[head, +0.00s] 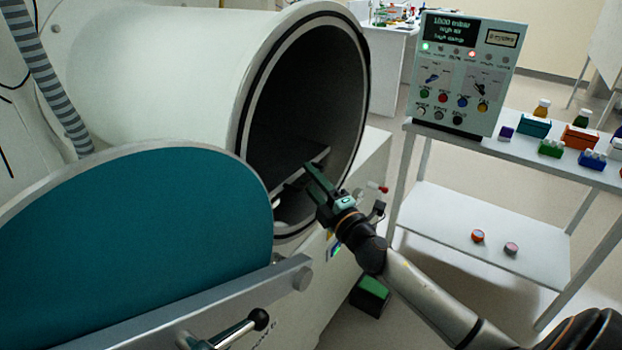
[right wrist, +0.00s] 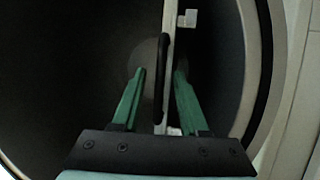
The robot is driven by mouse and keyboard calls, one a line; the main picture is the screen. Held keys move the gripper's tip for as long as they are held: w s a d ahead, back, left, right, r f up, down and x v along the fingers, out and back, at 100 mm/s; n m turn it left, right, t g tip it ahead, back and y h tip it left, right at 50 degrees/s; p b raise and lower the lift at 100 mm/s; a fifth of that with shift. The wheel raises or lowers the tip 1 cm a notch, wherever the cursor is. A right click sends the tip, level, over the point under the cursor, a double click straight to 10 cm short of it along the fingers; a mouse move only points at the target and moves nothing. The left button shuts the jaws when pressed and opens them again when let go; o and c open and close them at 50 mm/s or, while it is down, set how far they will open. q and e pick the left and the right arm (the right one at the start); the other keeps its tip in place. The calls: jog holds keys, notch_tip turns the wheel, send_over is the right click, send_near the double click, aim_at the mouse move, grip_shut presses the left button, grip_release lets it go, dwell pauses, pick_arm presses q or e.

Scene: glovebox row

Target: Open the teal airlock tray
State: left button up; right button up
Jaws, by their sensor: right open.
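The airlock is a big white cylinder (head: 170,70) with its round mouth open. Its teal door (head: 130,235) stands swung open at the lower left. Inside the mouth lies a dark tray (head: 282,150) with a pale front edge, which also shows as an upright strip in the right wrist view (right wrist: 169,45). A black bar handle (right wrist: 161,75) runs along that edge. My right gripper (head: 313,178) is at the mouth, at the tray's front. In the right wrist view its green fingers (right wrist: 160,72) are open, one on each side of the handle. Contact cannot be told. My left gripper is out of view.
The door's lever handle (head: 240,330) juts out at the bottom. A control panel (head: 466,75) stands on a white shelf cart (head: 485,215) at the right, with bottles and small boxes. A green box (head: 370,295) sits on the floor below my right arm.

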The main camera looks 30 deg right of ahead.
grip_shut()
dwell(0.3)
dwell(1.1)
